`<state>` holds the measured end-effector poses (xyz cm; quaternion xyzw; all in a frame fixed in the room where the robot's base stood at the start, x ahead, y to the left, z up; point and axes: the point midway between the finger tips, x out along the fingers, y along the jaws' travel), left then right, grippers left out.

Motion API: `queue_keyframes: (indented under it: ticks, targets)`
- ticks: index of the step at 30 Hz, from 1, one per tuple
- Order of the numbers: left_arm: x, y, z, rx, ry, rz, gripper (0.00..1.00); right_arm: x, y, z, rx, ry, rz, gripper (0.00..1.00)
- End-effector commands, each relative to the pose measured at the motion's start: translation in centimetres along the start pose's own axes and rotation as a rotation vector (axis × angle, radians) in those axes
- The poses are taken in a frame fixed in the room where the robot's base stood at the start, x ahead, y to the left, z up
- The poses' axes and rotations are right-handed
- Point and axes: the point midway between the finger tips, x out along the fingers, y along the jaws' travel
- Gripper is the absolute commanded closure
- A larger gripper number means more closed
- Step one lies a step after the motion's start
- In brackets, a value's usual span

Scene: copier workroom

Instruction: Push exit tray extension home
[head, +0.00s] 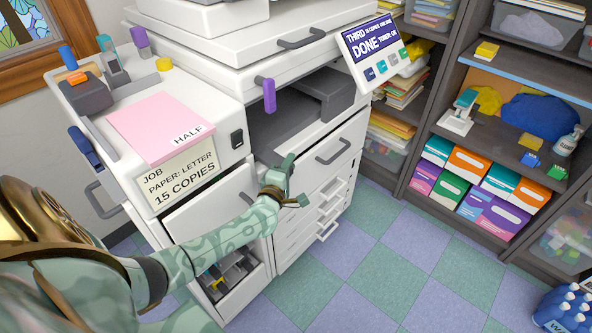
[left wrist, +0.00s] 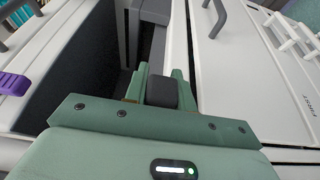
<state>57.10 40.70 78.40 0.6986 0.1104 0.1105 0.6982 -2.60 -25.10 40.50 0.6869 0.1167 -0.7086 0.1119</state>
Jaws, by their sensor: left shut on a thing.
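The copier (head: 300,60) has a dark exit recess (head: 285,125) in its front. My left gripper (head: 287,178) is at the front edge of this recess, above the paper drawers. In the left wrist view the gripper (left wrist: 160,82) is shut on a dark grey tab, which I take to be the end of the exit tray extension (left wrist: 162,94). One green finger lies on each side of the tab. In the head view the gripper hides the tab, so I cannot tell how far it sticks out. My right gripper is not in view.
A purple handle (head: 269,96) hangs above the recess. A drawer with a grey handle (head: 333,152) is to the right of my gripper. A side unit bears a pink sheet (head: 160,122) and a job card (head: 183,177). Shelves (head: 480,140) stand right; the checkered floor (head: 385,245) before them is clear.

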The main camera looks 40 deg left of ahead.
Motion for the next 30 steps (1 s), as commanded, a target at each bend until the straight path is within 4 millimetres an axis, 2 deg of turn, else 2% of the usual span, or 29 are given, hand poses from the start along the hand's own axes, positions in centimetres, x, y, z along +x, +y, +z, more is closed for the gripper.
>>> queue_keyframes:
  ticks: [4, 5, 7, 15, 19, 23, 30]
  targets:
    - [-0.1, -0.1, -0.1, 0.0, 0.002, -0.002, 1.0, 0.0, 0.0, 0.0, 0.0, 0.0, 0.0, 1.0]
    - [-0.1, -0.1, 0.0, 0.0, 0.002, -0.003, 0.72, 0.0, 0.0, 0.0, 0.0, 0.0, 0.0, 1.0]
    - [-0.1, -0.1, 0.0, 0.0, 0.002, -0.002, 0.52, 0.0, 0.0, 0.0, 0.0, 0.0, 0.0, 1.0]
    - [-0.1, -0.1, 0.0, 0.0, 0.001, -0.001, 0.52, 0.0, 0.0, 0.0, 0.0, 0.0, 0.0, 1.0]
    - [-0.9, 0.1, 0.1, -0.001, 0.001, -0.001, 0.52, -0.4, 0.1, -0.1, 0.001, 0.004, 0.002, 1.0]
    - [-3.5, 0.3, 0.1, -0.002, 0.0, -0.002, 0.52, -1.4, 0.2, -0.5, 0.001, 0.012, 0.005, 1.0]
    - [-10.1, 0.2, 0.0, -0.001, 0.0, -0.003, 0.52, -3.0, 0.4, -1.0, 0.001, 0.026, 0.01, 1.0]
